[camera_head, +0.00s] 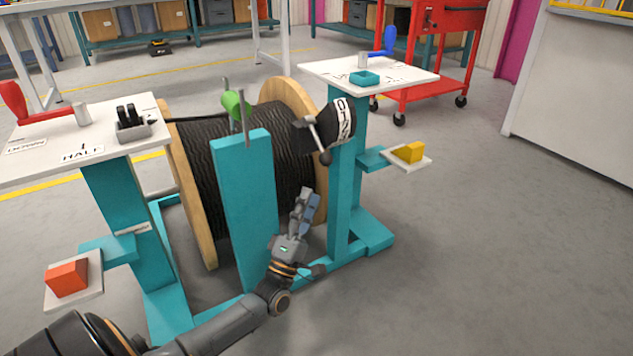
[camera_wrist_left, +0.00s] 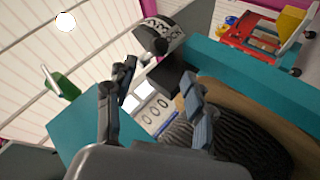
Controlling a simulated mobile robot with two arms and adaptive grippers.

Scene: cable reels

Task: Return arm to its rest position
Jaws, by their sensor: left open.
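My left gripper (camera_head: 306,205) is in front of the teal stand, below the black knob unit and close to the reel's lower right side. It is open with nothing between its fingers. In the left wrist view its two fingers (camera_wrist_left: 155,108) stand apart. The cable reel (camera_head: 245,150) has wooden flanges and black cable, and sits between teal posts. The black lever (camera_head: 318,140) hangs from the dark unit with a lettered white face (camera_head: 344,118), which also shows in the wrist view (camera_wrist_left: 165,32). My right gripper is not in view.
Left white tabletop (camera_head: 40,150) carries a red handle (camera_head: 12,100). Right white tabletop (camera_head: 325,70) carries a blue handle (camera_head: 388,42). A teal upright (camera_head: 245,200) with a green knob (camera_head: 236,104) stands before the reel. Low shelves hold orange (camera_head: 67,279) and yellow (camera_head: 410,152) blocks. The right floor is clear.

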